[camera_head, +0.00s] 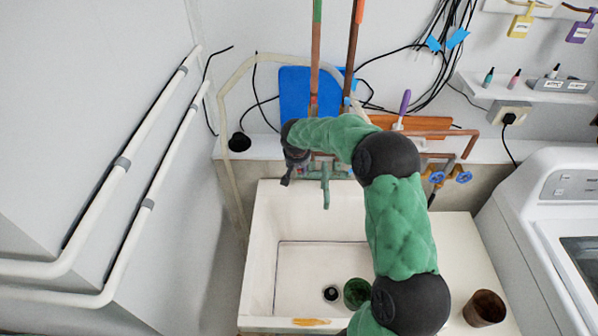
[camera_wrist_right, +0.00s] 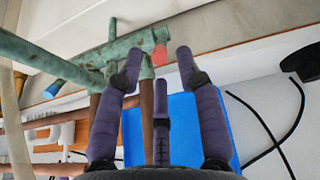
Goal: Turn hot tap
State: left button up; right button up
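A green, weathered tap (camera_head: 326,186) is mounted at the back of the white sink (camera_head: 262,232), with its spout pointing down over the basin. In the right wrist view the green tap body (camera_wrist_right: 118,50) carries a red handle (camera_wrist_right: 161,54) at one end and a blue handle (camera_wrist_right: 53,90) at the other. My right gripper (camera_head: 289,176) is at the left end of the tap. In the right wrist view its purple fingers (camera_wrist_right: 158,64) are spread, with the red handle between and beyond their tips. I cannot tell whether they touch it. My left gripper is not in view.
A green cup (camera_head: 356,293) stands in the basin near the drain (camera_head: 331,294). A brown cup (camera_head: 485,308) is on the right ledge beside a white washing machine (camera_head: 564,190). Copper pipes (camera_head: 315,75) rise behind the tap, before a blue board (camera_head: 293,90). White pipes (camera_head: 150,205) line the left wall.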

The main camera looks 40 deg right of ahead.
aim_at(299, 173)
jog(key=shift+x, duration=2.3)
